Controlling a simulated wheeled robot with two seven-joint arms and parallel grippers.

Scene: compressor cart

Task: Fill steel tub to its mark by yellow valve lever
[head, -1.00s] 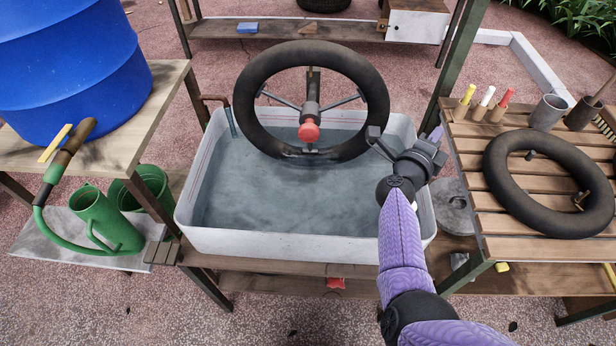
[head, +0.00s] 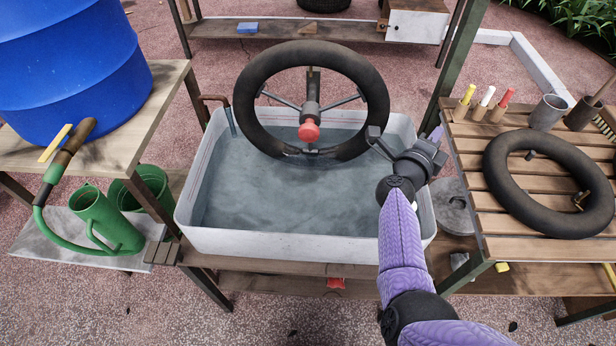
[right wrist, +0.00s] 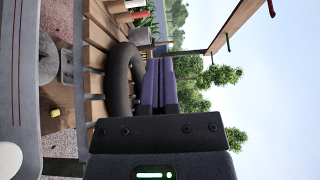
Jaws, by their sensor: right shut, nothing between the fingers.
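The steel tub (head: 300,246) is pale, stands in a wooden frame and holds grey-blue water (head: 285,200). Thin red lines (head: 206,150) run along its inner left wall, above the water. The yellow valve lever (head: 56,143) sits by a brown-and-green outlet at the foot of the blue drum (head: 75,65). A green hose (head: 62,230) hangs from this outlet toward the watering can (head: 100,215). My right gripper (head: 438,133) is shut and empty near the tub's right rim, far from the lever. Its purple fingers (right wrist: 158,85) lie together in the right wrist view. My left gripper is out of view.
A black inner tube on a spoked holder (head: 312,100) stands over the tub's back. Another black tube (head: 552,183) lies on the slatted table at right, with coloured sticks (head: 488,97) and cups behind it. A green bucket (head: 150,190) stands behind the watering can.

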